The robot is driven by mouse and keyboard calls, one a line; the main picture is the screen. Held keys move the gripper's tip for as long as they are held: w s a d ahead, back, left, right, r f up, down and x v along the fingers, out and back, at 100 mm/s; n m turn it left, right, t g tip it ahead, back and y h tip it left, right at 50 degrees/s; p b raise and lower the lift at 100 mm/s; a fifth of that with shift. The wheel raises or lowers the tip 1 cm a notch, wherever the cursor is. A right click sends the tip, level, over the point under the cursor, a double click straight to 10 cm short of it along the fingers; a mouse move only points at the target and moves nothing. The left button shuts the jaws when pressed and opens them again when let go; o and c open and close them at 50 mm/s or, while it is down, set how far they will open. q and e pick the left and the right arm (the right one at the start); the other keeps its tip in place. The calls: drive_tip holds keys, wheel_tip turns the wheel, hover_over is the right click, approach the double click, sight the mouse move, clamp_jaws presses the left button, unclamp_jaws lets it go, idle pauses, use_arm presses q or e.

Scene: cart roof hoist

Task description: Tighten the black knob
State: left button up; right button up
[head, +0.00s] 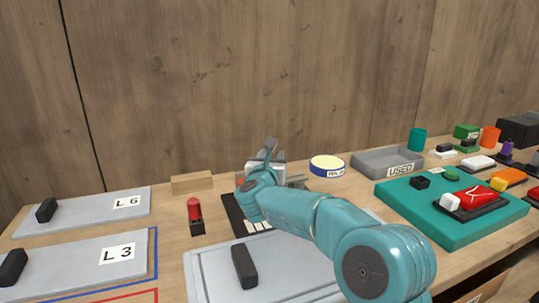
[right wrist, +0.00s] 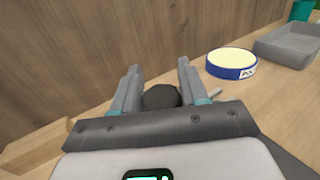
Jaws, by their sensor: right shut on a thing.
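The black knob (right wrist: 160,97) shows in the right wrist view as a dark rounded shape between the two grey fingers. My right gripper (right wrist: 158,80) is shut on it, with one finger on each side. In the head view my right gripper (head: 268,157) is at the far middle of the bench, and it and my teal arm hide the knob. A dark plate (head: 234,214) with pale marks shows beside the arm there. My left gripper is not in view.
A red-topped tool (head: 195,215) stands left of the arm, near a wooden block (head: 192,183). A blue-yellow tape roll (head: 327,166) and a grey "USED" tray (head: 389,161) are to the right. Grey panels lie at left; a teal board (head: 440,222) holds parts at right.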

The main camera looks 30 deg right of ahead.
drive_tip(key=shift+r+m+g+h, duration=0.1)
drive_tip(key=shift+m+g+h, duration=0.8)
drive_tip(key=shift+g+h, duration=0.15)
drive_tip(key=shift+s+d+m+g+h+p, duration=0.15)
drive_tip(key=shift+m+g+h+p, duration=0.35)
drive_tip(key=shift+m+g+h, duration=0.5)
drive_tip(key=shift+s+d+r+m+g+h+p, duration=0.1)
drive_tip(key=shift+m+g+h+p, duration=0.1)
drive_tip(key=shift+m+g+p, duration=0.55)
drive_tip(key=shift+s+a+f+m+g+h+p, duration=0.1)
drive_tip(key=shift+m+g+h+p, duration=0.25)
drive_tip(key=shift+g, duration=0.8)
drive_tip(key=shift+s+d+r+m+g+h+p, duration=0.1)
drive_tip(key=shift+m+g+p, duration=0.45)
drive_tip(key=shift+g, duration=0.4)
drive_tip(key=o, duration=1)
drive_tip(key=shift+c, duration=0.2)
